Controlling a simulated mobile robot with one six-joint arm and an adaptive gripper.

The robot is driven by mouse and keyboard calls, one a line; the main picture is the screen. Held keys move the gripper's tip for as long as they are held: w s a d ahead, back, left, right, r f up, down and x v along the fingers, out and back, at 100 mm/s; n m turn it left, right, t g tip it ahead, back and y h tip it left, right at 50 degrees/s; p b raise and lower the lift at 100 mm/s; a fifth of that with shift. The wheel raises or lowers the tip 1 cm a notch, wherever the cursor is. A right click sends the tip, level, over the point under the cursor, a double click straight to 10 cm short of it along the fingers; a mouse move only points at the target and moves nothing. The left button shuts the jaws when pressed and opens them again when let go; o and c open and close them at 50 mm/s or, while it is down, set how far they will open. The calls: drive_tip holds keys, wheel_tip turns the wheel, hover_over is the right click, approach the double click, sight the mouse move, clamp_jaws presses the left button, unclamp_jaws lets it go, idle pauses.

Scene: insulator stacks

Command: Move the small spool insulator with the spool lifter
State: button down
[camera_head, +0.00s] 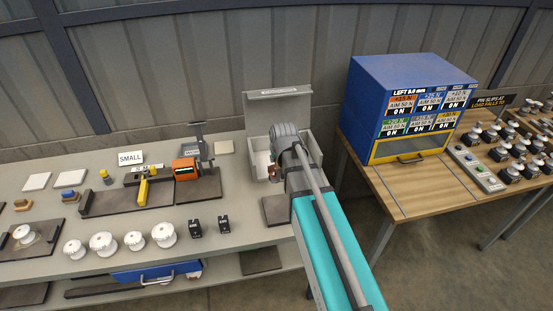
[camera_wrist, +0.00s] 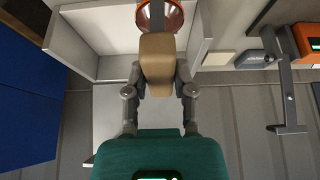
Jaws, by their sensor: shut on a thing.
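My gripper (camera_wrist: 158,72) is shut on a tan handle (camera_wrist: 157,58) with a grey bar running up from it, seemingly the spool lifter. At the bar's far end, at the top edge of the wrist view, is a reddish-brown, round, hollow piece (camera_wrist: 172,17), partly cut off. It looks like a spool insulator; I cannot tell whether it hangs on the lifter or rests. In the head view a small brown piece (camera_head: 273,172) shows beside my gripper, over the open pale bin (camera_head: 258,160). My arm hides much of the bin. A "SMALL" sign (camera_head: 130,157) stands on the bench.
Several white spools (camera_head: 102,242) stand at the bench front, with two black blocks (camera_head: 195,228) beside them. An orange device (camera_head: 185,169) and a grey stand (camera_head: 200,145) are left of the bin. A blue cabinet (camera_head: 400,90) stands right, on a wooden table (camera_head: 415,190).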

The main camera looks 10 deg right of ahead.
drive_tip(key=shift+w, duration=5.75)
drive_tip(key=shift+g, duration=0.4)
drive_tip(key=shift+s+d+f+b, duration=0.1)
drive_tip(key=shift+s+f+b, duration=0.5)
drive_tip(key=shift+s, duration=0.55)
drive_tip(key=shift+s+f+b, duration=0.55)
drive_tip(key=shift+s+f, duration=0.15)
drive_tip(key=shift+s, duration=0.45)
drive_tip(key=shift+s+d+f+b, duration=0.1)
drive_tip(key=shift+s+f+b, duration=0.5)
drive_tip(key=shift+s, duration=0.55)
wheel_tip(320, 180, up, 7)
drive_tip(key=p, duration=0.7)
